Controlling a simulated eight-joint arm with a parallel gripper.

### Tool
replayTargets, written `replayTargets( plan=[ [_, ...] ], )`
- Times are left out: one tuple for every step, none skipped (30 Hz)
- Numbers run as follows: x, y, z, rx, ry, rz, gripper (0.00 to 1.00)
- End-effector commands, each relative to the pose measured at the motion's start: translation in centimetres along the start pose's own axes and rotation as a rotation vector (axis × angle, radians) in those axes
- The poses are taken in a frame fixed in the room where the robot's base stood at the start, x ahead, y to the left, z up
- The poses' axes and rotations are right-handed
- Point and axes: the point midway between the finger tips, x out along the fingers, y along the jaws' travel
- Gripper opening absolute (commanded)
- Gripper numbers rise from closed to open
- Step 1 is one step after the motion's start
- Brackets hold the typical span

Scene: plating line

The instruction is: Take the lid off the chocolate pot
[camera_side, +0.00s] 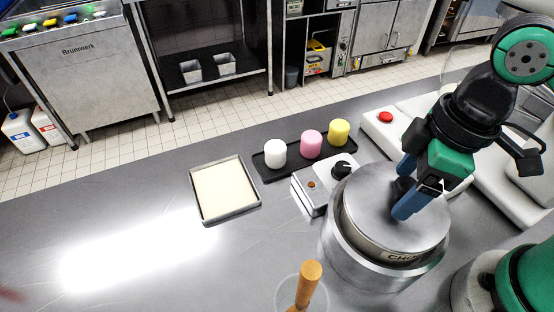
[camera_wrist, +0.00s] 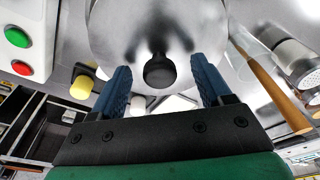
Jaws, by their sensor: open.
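The chocolate pot (camera_side: 345,248) is a round steel vessel on the counter with a label partly readable as "CH". Its round steel lid (camera_side: 370,210) sits on top, slightly tilted in the side view, and it fills the upper wrist view (camera_wrist: 200,30). The lid's black knob (camera_wrist: 160,72) shows between my fingers in the wrist view; in the side view my gripper partly hides it. My gripper (camera_side: 405,188) has blue fingers and is open, one finger on each side of the knob. In the wrist view my gripper (camera_wrist: 162,88) shows clear gaps to the knob on both sides.
A control box with a black dial (camera_side: 314,188) stands left of the pot. A black tray (camera_side: 267,172) holds white, pink and yellow cylinders behind it. A shallow pale-filled tray (camera_side: 252,205) lies farther left. A wooden-handled tool (camera_side: 308,283) stands in front. The left counter is clear.

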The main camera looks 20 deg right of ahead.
Motion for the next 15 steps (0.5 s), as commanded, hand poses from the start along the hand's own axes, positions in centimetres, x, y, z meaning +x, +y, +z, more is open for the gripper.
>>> replayTargets(
  plan=[
    [0.23, 0.0, 0.01, 0.0, 0.0, 0.0, 0.71],
    [0.32, -0.01, 0.02, 0.0, 0.0, 0.0, 0.71],
    [0.42, -0.01, 0.03, 0.0, 0.0, 0.0, 0.71],
    [0.47, -0.01, 0.03, 0.0, 0.0, 0.0, 0.71],
    [0.49, -0.01, 0.03, 0.001, 0.001, 0.0, 0.71],
    [0.5, -0.01, 0.03, 0.001, 0.001, 0.0, 0.71],
    [0.5, 0.0, 0.03, 0.001, 0.001, 0.0, 0.71],
    [0.5, 0.0, 0.03, 0.001, 0.001, 0.0, 0.71],
    [0.49, 0.0, 0.03, 0.001, 0.001, 0.0, 0.71],
    [0.49, 0.0, 0.03, 0.001, 0.001, 0.0, 0.71],
    [0.49, 0.0, 0.03, 0.001, 0.001, 0.0, 0.71],
    [0.49, 0.0, 0.03, 0.001, 0.001, 0.0, 0.6],
    [0.49, 0.0, 0.03, 0.001, 0.001, 0.0, 0.52],
    [0.48, 0.0, 0.03, 0.001, 0.001, 0.0, 0.43],
    [0.48, 0.0, 0.03, 0.001, 0.001, 0.001, 0.32]
  ],
)
